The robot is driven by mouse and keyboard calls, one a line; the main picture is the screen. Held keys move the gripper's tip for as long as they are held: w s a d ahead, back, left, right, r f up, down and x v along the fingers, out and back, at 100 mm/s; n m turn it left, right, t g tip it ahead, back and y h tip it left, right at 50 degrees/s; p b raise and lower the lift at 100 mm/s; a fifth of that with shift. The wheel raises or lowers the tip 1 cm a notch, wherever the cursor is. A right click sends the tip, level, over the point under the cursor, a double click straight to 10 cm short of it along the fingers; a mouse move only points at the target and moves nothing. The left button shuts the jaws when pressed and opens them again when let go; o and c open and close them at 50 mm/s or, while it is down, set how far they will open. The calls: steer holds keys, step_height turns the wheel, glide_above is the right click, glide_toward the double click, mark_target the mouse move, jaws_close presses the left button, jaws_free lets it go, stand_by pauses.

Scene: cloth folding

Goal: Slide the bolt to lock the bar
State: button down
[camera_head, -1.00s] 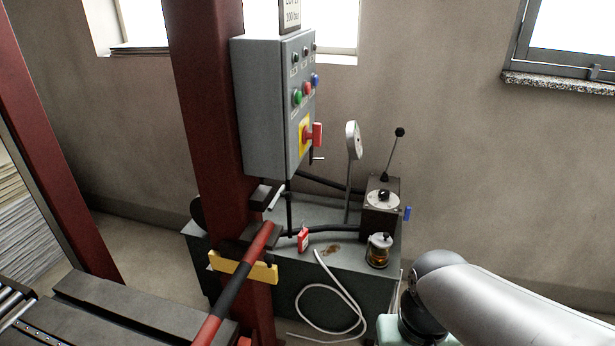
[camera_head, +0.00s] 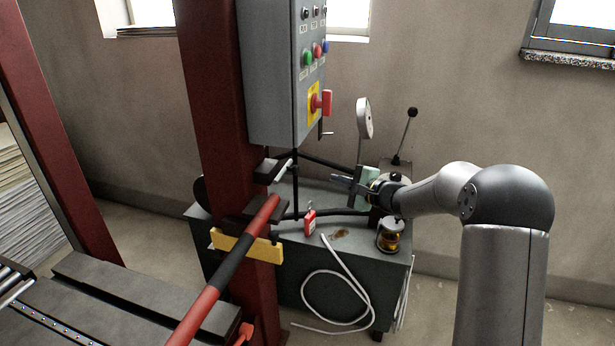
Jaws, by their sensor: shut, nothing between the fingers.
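The red bar (camera_head: 203,304) with a black middle section slants up from the lower edge to the dark red column (camera_head: 212,95). Its upper end lies in a dark bracket (camera_head: 236,209) on the column, above a yellow plate (camera_head: 240,248). A small silver rod, which looks like the bolt (camera_head: 284,169), sticks out of a black block (camera_head: 267,173) above the bar's end. My gripper (camera_head: 338,183) is shut and empty, pointing left. It is to the right of the bolt and apart from it; the distance in depth is hard to judge.
A grey control box (camera_head: 268,80) with buttons hangs on the column above the bolt. A green tank (camera_head: 330,270) stands behind, with a red padlock (camera_head: 310,223), a gauge (camera_head: 363,118), a lever (camera_head: 405,135) and a glass jar (camera_head: 389,237).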

steer(key=p+x, duration=0.2)
steer(key=x, duration=0.8)
steer(key=s, duration=0.1)
steer(key=s+a+r, duration=0.1)
steer(key=s, duration=0.1)
steer(key=shift+s+a+r, duration=0.2)
steer(key=shift+s+r, duration=0.1)
